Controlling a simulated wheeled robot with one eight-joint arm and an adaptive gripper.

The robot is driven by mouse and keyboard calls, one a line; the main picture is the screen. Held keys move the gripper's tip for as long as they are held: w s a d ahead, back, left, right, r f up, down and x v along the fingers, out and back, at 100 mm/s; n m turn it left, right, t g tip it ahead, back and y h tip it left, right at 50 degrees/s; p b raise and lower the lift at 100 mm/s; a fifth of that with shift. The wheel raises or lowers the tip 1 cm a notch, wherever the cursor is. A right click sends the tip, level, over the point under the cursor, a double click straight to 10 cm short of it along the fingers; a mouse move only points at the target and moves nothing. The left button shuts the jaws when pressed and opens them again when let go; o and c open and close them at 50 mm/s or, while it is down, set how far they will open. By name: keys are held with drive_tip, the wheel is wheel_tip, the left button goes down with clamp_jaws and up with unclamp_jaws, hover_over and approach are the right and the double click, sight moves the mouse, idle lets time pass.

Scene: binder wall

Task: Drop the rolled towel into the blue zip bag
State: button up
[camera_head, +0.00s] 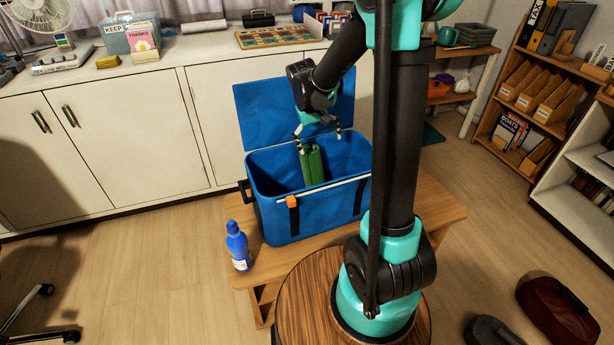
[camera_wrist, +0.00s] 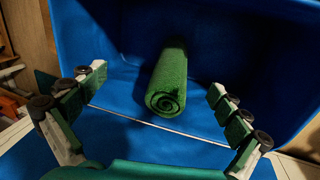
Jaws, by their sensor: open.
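The rolled towel (camera_head: 312,166) is green and shows upright or tilted inside the blue zip bag (camera_head: 283,221). The bag stands on a low wooden bench with its lid raised at the back. My gripper (camera_head: 318,135) is above the bag's opening, its fingers spread. In the wrist view my gripper (camera_wrist: 158,82) is open, and the towel (camera_wrist: 168,75) lies beyond and between the fingers, apart from both, with its spiral end facing me. The blue bag's inner wall (camera_wrist: 225,70) surrounds it. Whether the towel rests on the bag's floor I cannot tell.
A blue bottle (camera_head: 238,246) stands on the wooden bench (camera_head: 440,205) left of the bag. White cabinets (camera_head: 140,130) stand close behind the bag. A wooden shelf (camera_head: 540,110) with binders and books is at right. Dark red and grey items lie at lower right.

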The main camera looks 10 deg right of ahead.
drive_tip(key=v, duration=1)
drive_tip(key=shift+r, duration=0.15)
drive_tip(key=s+d+f+m+t+y, duration=0.1)
drive_tip(key=s+d+f, duration=0.2)
drive_tip(key=s+f, duration=0.3)
drive_tip(key=s+d+f+m+t+y, duration=0.1)
drive_tip(key=s+f, duration=0.6)
drive_tip(key=s, duration=0.7)
drive_tip(key=d+t, duration=0.1)
drive_tip(key=d, duration=0.1)
drive_tip(key=shift+s+d+t+y, duration=0.25)
drive_tip(key=shift+s+t+y, duration=0.05)
drive_tip(key=shift+s, duration=0.1)
